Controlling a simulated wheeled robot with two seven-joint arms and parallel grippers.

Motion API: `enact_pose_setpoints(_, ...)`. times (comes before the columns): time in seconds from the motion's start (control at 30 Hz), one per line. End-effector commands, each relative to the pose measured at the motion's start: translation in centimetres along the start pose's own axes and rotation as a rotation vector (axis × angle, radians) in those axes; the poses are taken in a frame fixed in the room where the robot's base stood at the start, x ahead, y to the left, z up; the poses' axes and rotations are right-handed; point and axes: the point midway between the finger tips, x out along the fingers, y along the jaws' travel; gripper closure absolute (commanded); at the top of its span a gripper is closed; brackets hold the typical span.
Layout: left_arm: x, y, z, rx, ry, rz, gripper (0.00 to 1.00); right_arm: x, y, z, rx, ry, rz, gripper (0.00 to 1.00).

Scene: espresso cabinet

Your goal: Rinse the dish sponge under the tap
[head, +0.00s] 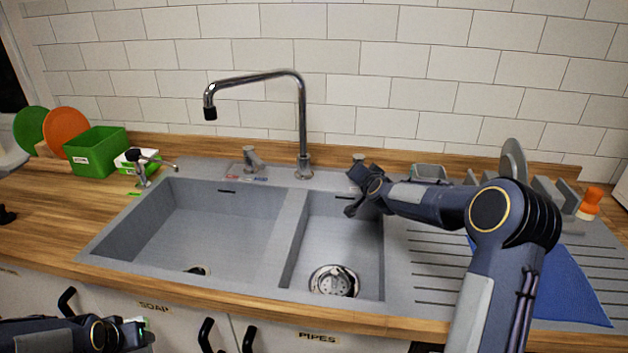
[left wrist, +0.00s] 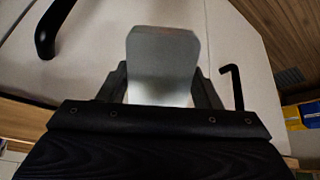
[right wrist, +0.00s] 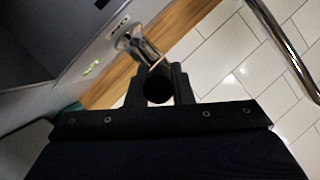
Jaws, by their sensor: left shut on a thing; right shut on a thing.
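My left gripper (head: 138,331) is low at the left, in front of the cabinet doors and below the counter edge. It is shut on a pale grey block, which I take as the dish sponge (left wrist: 162,60); only a sliver of it shows in the head view. My right gripper (head: 357,182) is at the back of the small right basin, by the right tap handle (head: 358,158). In the right wrist view it is shut on the handle's dark round end (right wrist: 158,86). The chrome tap (head: 301,115) has its spout end above the large left basin (head: 215,225). No water shows.
The right basin (head: 335,235) has a drain strainer. A drainboard (head: 430,265) with a blue cloth (head: 560,285) lies right, partly behind my right arm. A green box (head: 97,152) and plates stand back left. Black door handles (head: 206,335) stick out near my left gripper.

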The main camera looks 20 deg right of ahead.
Motion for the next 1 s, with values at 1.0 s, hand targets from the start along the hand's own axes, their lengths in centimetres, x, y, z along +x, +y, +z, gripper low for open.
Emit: enact_pose_setpoints(1.0, 8.2, -0.6, 4.5, 0.000, 0.000, 0.000, 0.60, -0.4, 1.0, -0.9, -0.055, -0.101, -0.119, 0.64)
